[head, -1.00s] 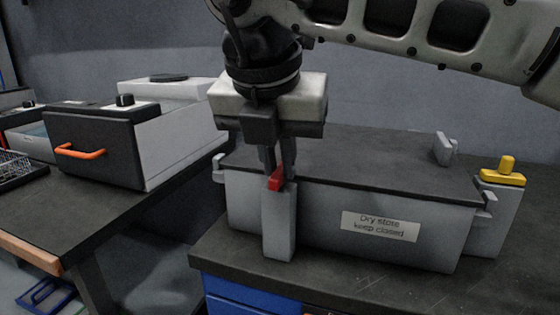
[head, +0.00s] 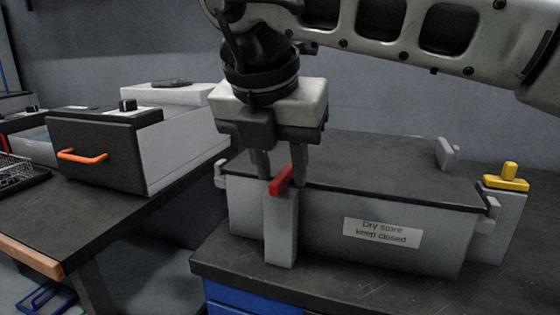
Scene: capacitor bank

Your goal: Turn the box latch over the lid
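The grey box labelled "Dry store keep closed" (head: 340,225) stands on the dark bench with its dark lid (head: 390,170) on. A red latch (head: 281,180) sits on top of a grey post (head: 281,230) at the box's front left. The latch lies slantwise, its far end reaching back towards the lid's front edge; whether it overlaps the lid is hard to tell. My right gripper (head: 281,176) points down, open, with one finger on each side of the red latch and visible gaps between. My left gripper is not in view.
A yellow knob piece (head: 507,178) sits on another grey post right of the box. Small grey tabs (head: 447,153) stand at the lid's edges. A dark-fronted case with an orange handle (head: 83,156) stands on the left bench, across a gap.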

